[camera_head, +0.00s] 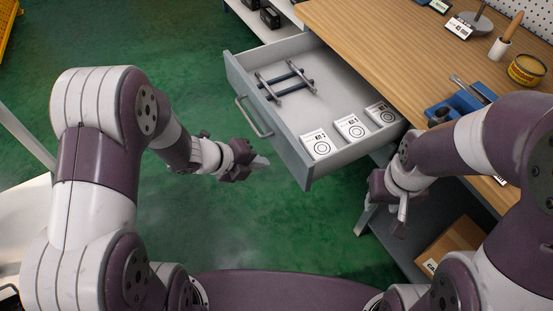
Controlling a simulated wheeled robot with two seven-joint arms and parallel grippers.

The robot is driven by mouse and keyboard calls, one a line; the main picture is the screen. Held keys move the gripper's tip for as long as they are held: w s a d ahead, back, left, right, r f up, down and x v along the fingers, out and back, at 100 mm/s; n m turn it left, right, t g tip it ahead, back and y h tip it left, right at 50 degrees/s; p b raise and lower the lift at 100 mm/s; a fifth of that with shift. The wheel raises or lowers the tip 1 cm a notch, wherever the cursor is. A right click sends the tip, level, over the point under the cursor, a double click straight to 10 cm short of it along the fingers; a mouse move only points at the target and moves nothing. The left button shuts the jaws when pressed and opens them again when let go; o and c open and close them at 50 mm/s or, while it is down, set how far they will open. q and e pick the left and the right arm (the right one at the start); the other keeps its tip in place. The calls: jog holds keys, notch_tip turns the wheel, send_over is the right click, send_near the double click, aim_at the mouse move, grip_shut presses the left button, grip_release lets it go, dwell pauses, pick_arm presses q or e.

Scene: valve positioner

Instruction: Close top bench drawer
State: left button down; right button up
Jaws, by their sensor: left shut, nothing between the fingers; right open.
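The top bench drawer (232,71) is pulled well out from under the wooden bench (385,45). Its front panel faces left and carries a metal bar handle (252,118). Inside the drawer lie a dark metal frame of crossed bars (285,82) and several white packets. My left gripper (259,163) is shut and empty, in front of the drawer and a little below the handle, apart from it in the picture. My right gripper (403,212) is open and empty, near the bench's front edge, to the right of the drawer's near corner.
On the bench stand a blue vise-like tool (462,103), a yellow tin (526,70) and a wooden-handled brush (505,40). A cardboard box (452,245) sits on a lower shelf at the right. Green floor (180,60) is clear left of the drawer.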

aim_at(287, 158)
pick_arm(q)
jog(key=w+d, duration=0.1)
jog(key=w+d+f, duration=0.1)
jog(key=d, duration=0.1)
jog(key=shift+w+d, duration=0.4)
jog(key=shift+d, duration=0.15)
pick_arm(e)
jog(key=shift+f, duration=0.4)
pick_arm(q)
jog(key=shift+d, duration=0.1)
